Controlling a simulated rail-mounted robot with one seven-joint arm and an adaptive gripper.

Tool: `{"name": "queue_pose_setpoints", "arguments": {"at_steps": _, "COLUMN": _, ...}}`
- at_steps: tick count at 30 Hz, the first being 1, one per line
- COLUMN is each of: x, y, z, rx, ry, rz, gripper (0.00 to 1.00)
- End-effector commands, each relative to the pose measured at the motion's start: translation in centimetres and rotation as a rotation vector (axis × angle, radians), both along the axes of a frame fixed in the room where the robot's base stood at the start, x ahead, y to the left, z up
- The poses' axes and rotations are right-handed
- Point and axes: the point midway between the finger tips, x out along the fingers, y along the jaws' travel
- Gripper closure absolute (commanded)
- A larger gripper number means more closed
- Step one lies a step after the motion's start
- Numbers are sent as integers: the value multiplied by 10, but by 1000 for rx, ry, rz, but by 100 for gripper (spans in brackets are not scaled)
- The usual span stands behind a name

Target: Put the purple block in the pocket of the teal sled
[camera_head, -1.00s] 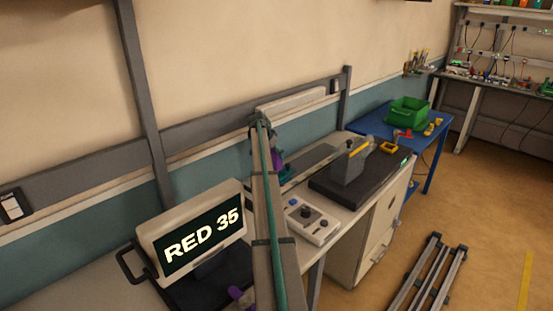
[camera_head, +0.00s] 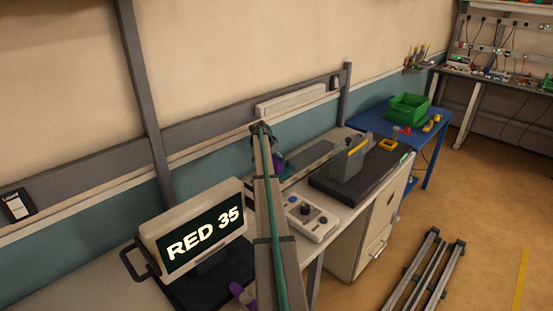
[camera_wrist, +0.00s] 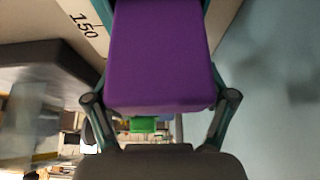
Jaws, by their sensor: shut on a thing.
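The purple block (camera_wrist: 160,55) fills the upper middle of the wrist view. My gripper (camera_wrist: 156,10) is shut on it, with a teal finger on either side. In the head view my arm runs up the middle and largely hides my gripper. A small purple patch (camera_head: 278,164) shows beside the arm's far end; I cannot tell whether it is the block or part of my arm. I cannot make out the teal sled or its pocket in either view.
A display reading RED 35 (camera_head: 203,230) stands at left, and a control box (camera_head: 306,216) right of my arm. A grey device (camera_head: 352,168) with a long beam sits on a dark base (camera_head: 330,187). A green crate (camera_head: 408,107) is on a blue table (camera_head: 372,118).

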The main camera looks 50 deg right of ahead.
Motion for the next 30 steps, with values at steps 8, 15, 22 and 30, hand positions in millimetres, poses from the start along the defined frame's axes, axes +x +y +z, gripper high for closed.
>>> {"name": "queue_pose_setpoints", "arguments": {"at_steps": 8, "x": 0, "y": 0, "z": 0, "rx": 0, "ry": 0, "rz": 0, "gripper": 0}}
{"name": "queue_pose_setpoints", "arguments": {"at_steps": 15, "x": 0, "y": 0, "z": 2, "rx": 0, "ry": 0, "rz": 0, "gripper": 0}}
{"name": "queue_pose_setpoints", "arguments": {"at_steps": 22, "x": 1, "y": 11, "z": 20, "rx": -1, "ry": -2, "rz": 1, "gripper": 0}}
{"name": "queue_pose_setpoints", "arguments": {"at_steps": 30, "x": 4, "y": 37, "z": 66, "rx": -2, "ry": -1, "rz": 2, "gripper": 0}}
